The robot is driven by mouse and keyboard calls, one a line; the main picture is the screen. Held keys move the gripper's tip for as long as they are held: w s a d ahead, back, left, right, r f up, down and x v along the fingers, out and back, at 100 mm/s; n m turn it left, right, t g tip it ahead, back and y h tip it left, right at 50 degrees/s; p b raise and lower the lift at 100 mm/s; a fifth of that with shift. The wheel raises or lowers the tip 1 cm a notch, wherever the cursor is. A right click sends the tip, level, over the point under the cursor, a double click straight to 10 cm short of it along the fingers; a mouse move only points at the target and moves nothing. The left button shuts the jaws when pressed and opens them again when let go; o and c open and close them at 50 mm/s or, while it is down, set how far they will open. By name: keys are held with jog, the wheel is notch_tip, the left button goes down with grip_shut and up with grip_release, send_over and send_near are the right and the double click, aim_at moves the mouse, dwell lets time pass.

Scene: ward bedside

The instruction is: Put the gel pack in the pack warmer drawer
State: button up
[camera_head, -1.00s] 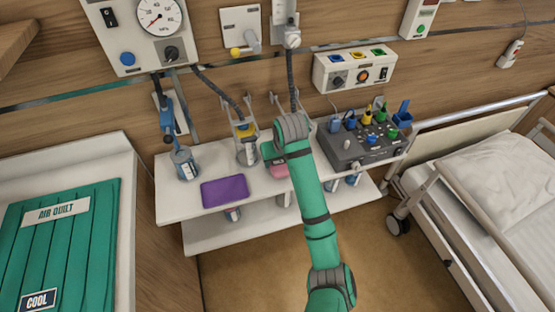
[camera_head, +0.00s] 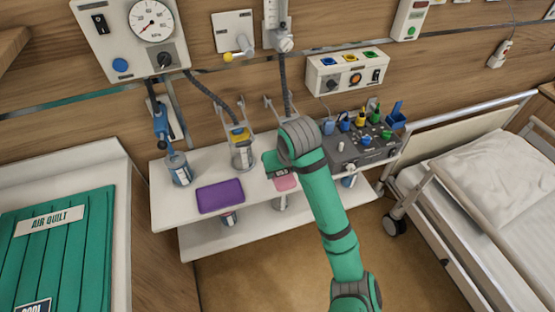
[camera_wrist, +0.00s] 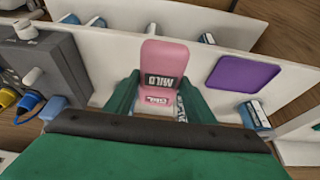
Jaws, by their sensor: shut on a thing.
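The pink gel pack (camera_wrist: 167,60), with a label reading "MILD", stands out from between the green fingers of my gripper (camera_wrist: 158,103) in the wrist view. The fingers are shut on its near part. In the head view the pack (camera_head: 285,183) shows just below my wrist, over the front part of the white shelf (camera_head: 177,205). My gripper (camera_head: 275,164) is mostly hidden there by my arm. I cannot tell the pack's exact height above the shelf. No pack warmer drawer can be made out in either view.
A purple pad (camera_head: 220,196) lies on the shelf left of the pack. Jars (camera_head: 180,170) stand behind it. A grey box with coloured plugs (camera_head: 360,150) is to the right, then a bed (camera_head: 470,170). A green air quilt (camera_head: 60,250) lies at left.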

jog(key=s+d, duration=0.3)
jog(key=s, duration=0.7)
jog(key=shift+s+d, duration=0.25)
jog(key=shift+s, duration=0.15)
